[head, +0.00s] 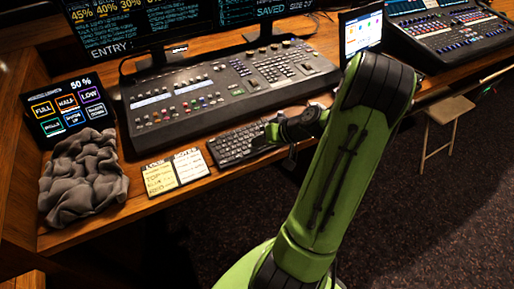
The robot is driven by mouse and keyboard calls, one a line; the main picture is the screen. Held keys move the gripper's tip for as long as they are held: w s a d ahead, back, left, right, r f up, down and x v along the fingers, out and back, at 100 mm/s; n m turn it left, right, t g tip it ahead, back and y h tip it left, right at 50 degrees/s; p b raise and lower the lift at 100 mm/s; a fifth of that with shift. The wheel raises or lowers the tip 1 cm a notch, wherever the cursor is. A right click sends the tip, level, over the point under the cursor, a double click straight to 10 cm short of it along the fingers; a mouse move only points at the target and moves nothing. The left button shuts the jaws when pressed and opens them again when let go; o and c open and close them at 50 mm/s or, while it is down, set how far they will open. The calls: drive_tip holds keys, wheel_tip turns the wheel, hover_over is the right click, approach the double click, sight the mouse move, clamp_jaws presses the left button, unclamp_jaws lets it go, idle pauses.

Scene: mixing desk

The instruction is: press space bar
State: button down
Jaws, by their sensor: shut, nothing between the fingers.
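A small dark keyboard (232,148) lies on the wooden desk in front of the large mixing console. Its left part shows; its right part is hidden behind my gripper and wrist. I cannot make out the space bar. My green arm reaches up from the bottom and bends down to the keyboard's right side. My gripper (268,148) is at the keyboard's front right, shut and empty. I cannot tell whether the fingertips touch the keys.
The mixing console (235,88) stands behind the keyboard. Note cards (177,172) lie to its left. A crumpled grey cloth (82,178) and a touch panel (70,108) are farther left. A small screen (361,33) stands at right. A stool (450,112) is on the floor.

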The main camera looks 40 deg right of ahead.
sight(260, 149)
drive_tip(key=shift+f, duration=0.3)
idle(0.4)
drive_tip(key=shift+r+p, duration=0.4)
drive_tip(key=shift+r, duration=0.4)
wheel_tip(260, 149, up, 5)
drive_tip(key=p, duration=0.4)
drive_tip(key=shift+r, duration=0.1)
idle(0.3)
